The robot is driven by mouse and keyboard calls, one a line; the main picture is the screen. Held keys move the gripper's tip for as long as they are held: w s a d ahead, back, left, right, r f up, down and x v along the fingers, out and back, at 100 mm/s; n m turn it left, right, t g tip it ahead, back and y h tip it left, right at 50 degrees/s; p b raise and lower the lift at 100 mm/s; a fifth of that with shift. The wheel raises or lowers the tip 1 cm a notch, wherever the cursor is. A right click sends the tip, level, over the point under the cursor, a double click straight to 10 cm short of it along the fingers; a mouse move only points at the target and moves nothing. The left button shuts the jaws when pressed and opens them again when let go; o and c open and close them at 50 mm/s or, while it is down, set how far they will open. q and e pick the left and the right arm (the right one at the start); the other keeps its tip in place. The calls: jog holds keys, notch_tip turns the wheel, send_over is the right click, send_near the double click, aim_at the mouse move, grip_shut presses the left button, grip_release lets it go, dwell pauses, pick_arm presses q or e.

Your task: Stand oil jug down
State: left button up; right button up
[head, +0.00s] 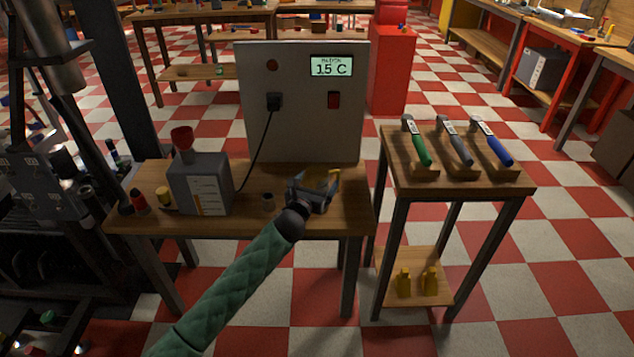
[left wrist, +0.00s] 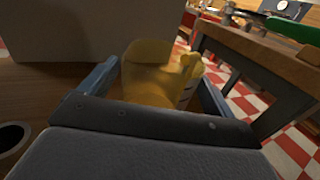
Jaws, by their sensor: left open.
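A small yellow jug (left wrist: 155,72), which I take for the oil jug, is between the two fingers of my left gripper (left wrist: 153,85) in the left wrist view. The fingers stand apart on either side of it. In the head view, part of the yellow jug (head: 335,178) shows beyond my left gripper (head: 314,186), at the right end of the wooden table (head: 275,222). The jug's base is hidden by the gripper, so I cannot tell whether it touches the tabletop. My right gripper is in neither view.
A grey can (head: 198,178) with a red funnel (head: 182,138) stands at the table's left. A grey panel (head: 290,130) with a display rises behind. A side stand (head: 455,190) holds several tools with coloured handles; two yellow items (head: 404,283) are on its lower shelf.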

pick_arm(q)
jog(key=s+a+f+m+g+y+p, duration=0.1)
jog(key=s+a+m+g+p, duration=0.3)
jog(key=s+m, duration=0.7)
jog(key=s+a+f+m+g+y+p, duration=0.2)
jog(key=s+a+m+g+p, duration=0.3)
jog(key=s+m, duration=0.6)
jog(key=s+a+f+m+g+y+p, duration=0.2)
jog(key=s+m, duration=0.9)
jog(key=s, duration=2)
jog(key=a+g+p, duration=0.2)
jog(key=a+g, duration=0.1)
jog(key=shift+s+m+p, duration=0.15)
jog(key=shift+m+p, duration=0.15)
jog(key=shift+m, duration=0.1)
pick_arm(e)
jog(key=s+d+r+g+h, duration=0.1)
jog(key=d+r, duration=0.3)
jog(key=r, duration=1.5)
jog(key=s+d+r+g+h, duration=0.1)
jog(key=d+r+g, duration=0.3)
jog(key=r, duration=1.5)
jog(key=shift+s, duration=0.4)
